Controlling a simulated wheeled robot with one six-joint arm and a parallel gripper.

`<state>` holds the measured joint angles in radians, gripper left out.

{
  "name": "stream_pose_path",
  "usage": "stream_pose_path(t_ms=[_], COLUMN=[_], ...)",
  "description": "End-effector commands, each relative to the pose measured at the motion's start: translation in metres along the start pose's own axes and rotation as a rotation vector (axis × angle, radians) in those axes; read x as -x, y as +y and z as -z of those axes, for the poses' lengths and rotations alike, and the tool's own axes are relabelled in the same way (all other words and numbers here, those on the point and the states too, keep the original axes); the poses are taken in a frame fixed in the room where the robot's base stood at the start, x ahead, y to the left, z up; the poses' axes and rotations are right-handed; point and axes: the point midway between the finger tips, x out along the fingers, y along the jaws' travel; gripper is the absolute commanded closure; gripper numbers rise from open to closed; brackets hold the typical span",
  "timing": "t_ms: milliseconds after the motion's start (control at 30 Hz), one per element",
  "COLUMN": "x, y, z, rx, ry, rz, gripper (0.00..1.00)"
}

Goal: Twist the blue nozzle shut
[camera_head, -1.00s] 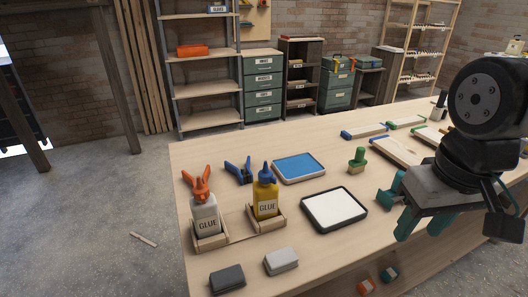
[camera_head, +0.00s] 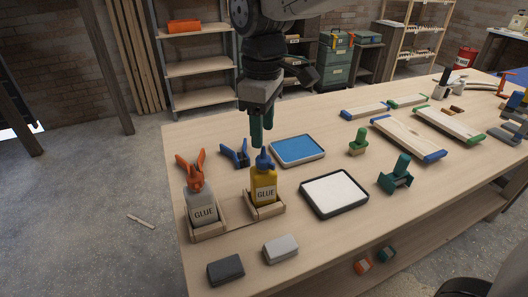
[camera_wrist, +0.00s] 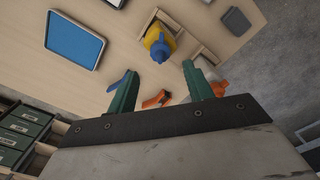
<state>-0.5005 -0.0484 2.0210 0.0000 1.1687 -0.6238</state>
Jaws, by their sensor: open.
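The yellow glue bottle (camera_head: 264,192) stands upright in a wooden holder (camera_head: 266,210) on the bench, with the blue nozzle (camera_head: 264,160) on top. In the wrist view the blue nozzle (camera_wrist: 161,50) shows ahead of the fingers, between their lines. My gripper (camera_head: 262,138) points down just above and slightly behind the nozzle in the head view. Its green fingers are apart and empty in the wrist view (camera_wrist: 157,82). I cannot tell from the head view whether a finger touches the nozzle; in the wrist view they look apart.
A blue clamp (camera_head: 236,154) lies behind. A blue tray (camera_head: 297,150) and a white tray (camera_head: 334,193) are to the right. Two blocks lie in front, the dark one (camera_head: 226,270) and a grey one (camera_head: 280,249).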

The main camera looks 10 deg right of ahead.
Motion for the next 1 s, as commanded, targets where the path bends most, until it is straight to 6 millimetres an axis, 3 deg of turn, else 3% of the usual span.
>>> stream_pose_path(t_ms=[400,767,933,1000], x=[-0.061,-0.069,-0.069,-0.069], y=[0.0,0.0,0.0,0.0], z=[-0.001,-0.002,-0.002,-0.002], rx=[-0.003,-0.004,-0.004,-0.004], ry=[-0.002,0.0,0.0,0.0], rz=[0.001,0.0,0.0,0.0], gripper=[0.49,0.49,0.9,0.94])
